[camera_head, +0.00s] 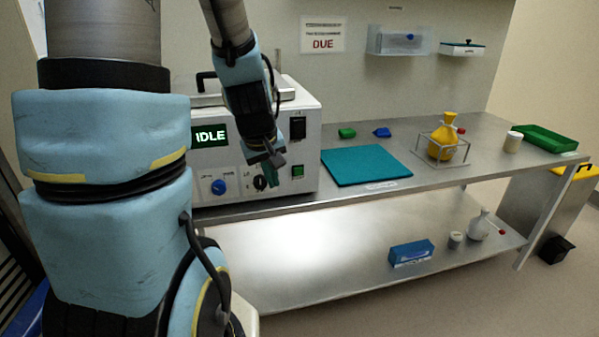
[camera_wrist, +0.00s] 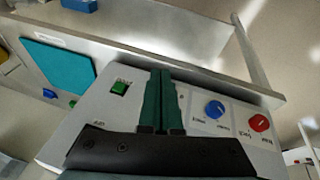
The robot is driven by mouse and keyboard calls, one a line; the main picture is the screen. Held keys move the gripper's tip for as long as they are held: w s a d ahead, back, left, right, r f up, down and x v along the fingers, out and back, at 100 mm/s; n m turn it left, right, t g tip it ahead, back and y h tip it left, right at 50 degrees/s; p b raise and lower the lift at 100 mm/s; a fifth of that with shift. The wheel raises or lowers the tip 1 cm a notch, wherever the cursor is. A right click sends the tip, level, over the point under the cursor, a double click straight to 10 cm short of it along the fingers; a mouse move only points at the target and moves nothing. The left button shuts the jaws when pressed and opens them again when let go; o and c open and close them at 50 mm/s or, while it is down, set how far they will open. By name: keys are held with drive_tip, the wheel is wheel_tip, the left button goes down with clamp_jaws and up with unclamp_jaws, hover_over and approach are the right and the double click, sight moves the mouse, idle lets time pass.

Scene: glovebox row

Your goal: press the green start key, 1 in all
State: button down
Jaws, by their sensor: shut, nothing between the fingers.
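The green start key (camera_head: 297,171) is on the lower right of the front panel of a white machine (camera_head: 311,140). The machine's display (camera_head: 209,135) reads IDLE. My gripper (camera_head: 276,161) is in front of the panel, just left of the key. In the wrist view the green key (camera_wrist: 119,88) shows beside the green fingers of my shut gripper (camera_wrist: 160,73). The fingertips point at the panel between the key and the blue knob, off the key. Nothing is between the fingers. I cannot tell how far the tips are from the panel.
A blue knob (camera_wrist: 214,109) and a red knob (camera_wrist: 259,123) are on the panel. A black switch (camera_head: 297,127) is above the key. A teal mat (camera_head: 364,166) lies right of the machine. A yellow flask (camera_head: 441,140) in a wire stand is farther right.

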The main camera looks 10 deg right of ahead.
sight(298, 171)
drive_tip(key=w+d+f+n+t+y+p, duration=0.1)
drive_tip(key=w+d+f+n+t+y, duration=0.3)
drive_tip(key=w+d+n, duration=0.65)
drive_tip(key=s+f+n+y, duration=0.2)
drive_tip(key=s+n+y, duration=0.5)
drive_tip(key=s+n, duration=0.3)
drive_tip(key=shift+f+t+p, duration=0.2)
drive_tip(key=shift+t+p, duration=0.2)
drive_tip(key=shift+w+a+n, duration=0.1)
drive_tip(key=shift+n, duration=0.15)
drive_tip(key=shift+w+a, duration=0.2)
drive_tip(key=shift+w, duration=1.25)
drive_tip(key=shift+w+a, duration=0.15)
drive_tip(key=shift+w, duration=1.25)
drive_tip(key=shift+w+a, duration=0.2)
drive_tip(key=shift+w, duration=1.25)
drive_tip(key=shift+w, duration=0.4)
